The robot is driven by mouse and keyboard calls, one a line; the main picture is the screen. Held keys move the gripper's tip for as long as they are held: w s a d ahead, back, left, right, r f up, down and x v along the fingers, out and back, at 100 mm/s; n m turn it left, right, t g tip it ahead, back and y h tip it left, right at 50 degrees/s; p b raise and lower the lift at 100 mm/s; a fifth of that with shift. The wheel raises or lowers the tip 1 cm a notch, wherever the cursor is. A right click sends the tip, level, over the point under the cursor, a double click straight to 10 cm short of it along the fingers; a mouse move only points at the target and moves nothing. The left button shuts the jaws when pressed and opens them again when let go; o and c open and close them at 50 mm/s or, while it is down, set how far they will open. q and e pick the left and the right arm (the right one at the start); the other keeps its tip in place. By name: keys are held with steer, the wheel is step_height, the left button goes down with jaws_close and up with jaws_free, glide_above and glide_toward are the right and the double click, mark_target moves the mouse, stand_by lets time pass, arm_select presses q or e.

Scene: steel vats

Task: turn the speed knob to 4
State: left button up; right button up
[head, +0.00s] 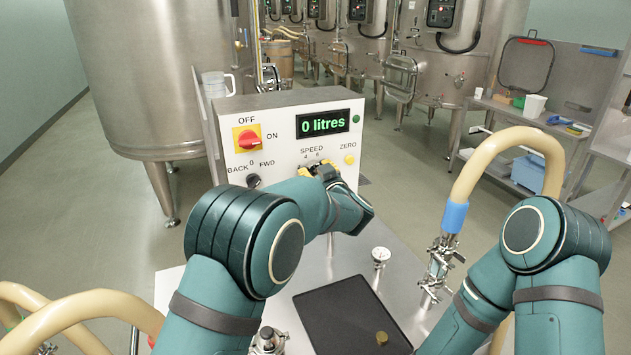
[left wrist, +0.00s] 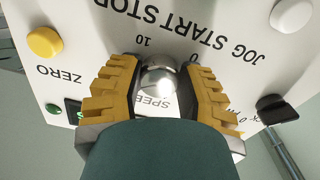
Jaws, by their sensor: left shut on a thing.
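The control panel (head: 283,120) stands ahead, with SPEED lettering and a 4 and a 6 above my left gripper (head: 318,171). In the left wrist view the speed knob (left wrist: 160,78) is a round, shiny metal cap between the yellow fingers of my left gripper (left wrist: 161,85). These fingers are shut on it from both sides. A 10 and a 0 show on the panel close to the knob. The knob's pointer is hidden, so I cannot tell its setting. The display (head: 323,123) reads 0 litres. My right gripper is out of view.
Around the knob are the red and yellow switch (head: 247,138), the dark BACK/FWD knob (head: 253,181) and the yellow ZERO button (head: 349,159). A black pad (head: 350,315) lies on the steel top below. A hose (head: 505,137) with a blue collar rises at right.

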arm_select(q)
steer(key=n+b, duration=0.1)
steer(key=n, duration=0.1)
steer(key=n+b, duration=0.3)
steer(key=b, duration=0.1)
steer(key=shift+f+n, duration=0.3)
steer(key=shift+n, duration=0.1)
steer(key=n+b, duration=0.3)
steer(key=shift+n, duration=0.3)
steer(key=shift+d+r+n+b, duration=0.1)
steer(key=shift+r+n+b, duration=0.1)
steer(key=shift+n+b, duration=1.25)
steer(key=shift+d+r+n+b, duration=0.15)
steer(key=shift+n+b, duration=1)
steer(key=shift+n, duration=0.6)
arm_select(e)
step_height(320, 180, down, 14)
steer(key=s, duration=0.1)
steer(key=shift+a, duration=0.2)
arm_select(q)
steer(key=shift+r, duration=0.1)
steer(key=o, duration=1.2)
steer(key=shift+w, duration=0.1)
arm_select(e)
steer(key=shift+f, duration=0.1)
arm_select(q)
steer(key=v, duration=1.2)
steer(key=shift+a, duration=0.1)
